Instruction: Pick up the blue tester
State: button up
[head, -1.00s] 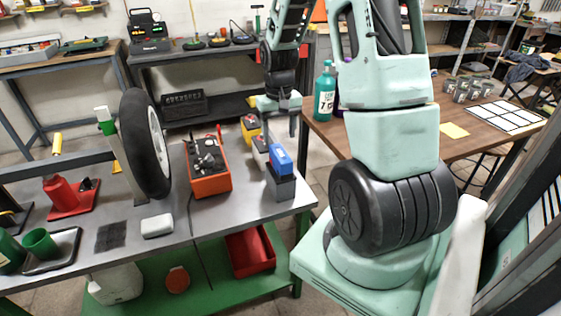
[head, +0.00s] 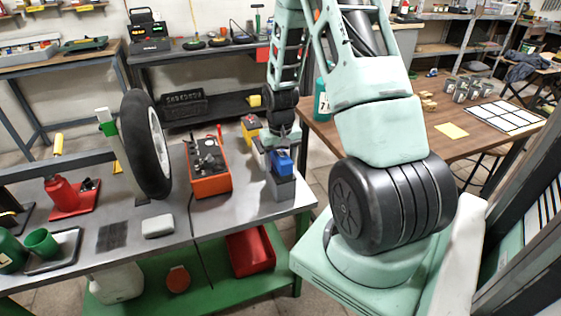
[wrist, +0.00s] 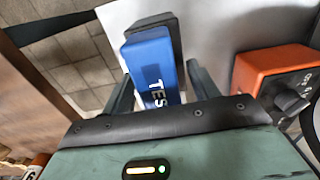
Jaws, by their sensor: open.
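The blue tester (head: 283,162) stands in a grey block holder (head: 282,188) near the right end of the grey workbench. In the wrist view the blue tester (wrist: 152,62) shows part of its white lettering, and the dark holder (wrist: 150,22) is behind it. My gripper (head: 281,153) is just above and around the tester's top in the head view. In the wrist view my gripper (wrist: 160,82) is open, with one finger on each side of the tester and a gap visible at the right finger. Whether the left finger touches it is unclear.
An orange battery box (head: 208,168) stands left of the holder, and it also shows in the wrist view (wrist: 268,68). A yellow box (head: 250,128) is behind. A wheel (head: 146,145) stands further left. A brown table (head: 425,140) is at the right.

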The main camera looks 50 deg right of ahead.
aim_at(281, 153)
jog(key=c, duration=1.3)
jog(key=shift+o, duration=0.2)
notch_tip(281, 153, up, 10)
jog(key=shift+f, duration=0.1)
notch_tip(281, 153, up, 6)
jog(key=p, duration=0.5)
